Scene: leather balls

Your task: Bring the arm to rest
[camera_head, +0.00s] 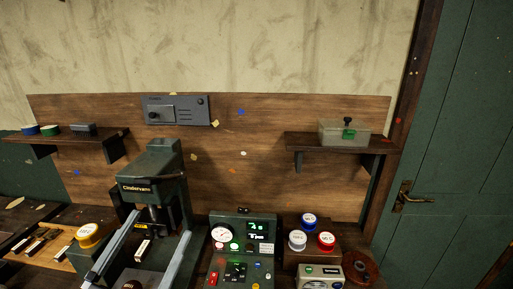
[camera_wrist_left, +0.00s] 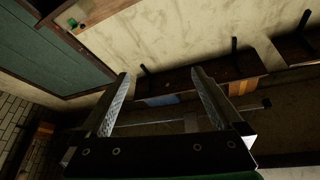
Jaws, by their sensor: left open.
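My left gripper (camera_wrist_left: 160,73) is open in the left wrist view, with its two ribbed metal fingers spread apart and nothing between them. Behind the fingers are the pale wall and dark wooden shelving, tilted in the picture. In the head view, two long pale grey bars (camera_head: 117,245) stand in front of the dark press (camera_head: 152,175); I cannot tell for sure whether they are my left fingers. No arm link shows clearly there. My right gripper is in neither view.
A control panel (camera_head: 241,250) stands right of the press. Lidded round containers, white (camera_head: 297,240), red (camera_head: 326,241) and blue (camera_head: 308,219), sit beside it. A yellow-lidded one (camera_head: 89,235) is at left. Shelves (camera_head: 340,142) hang on the wooden backboard; a green door (camera_head: 455,130) is at right.

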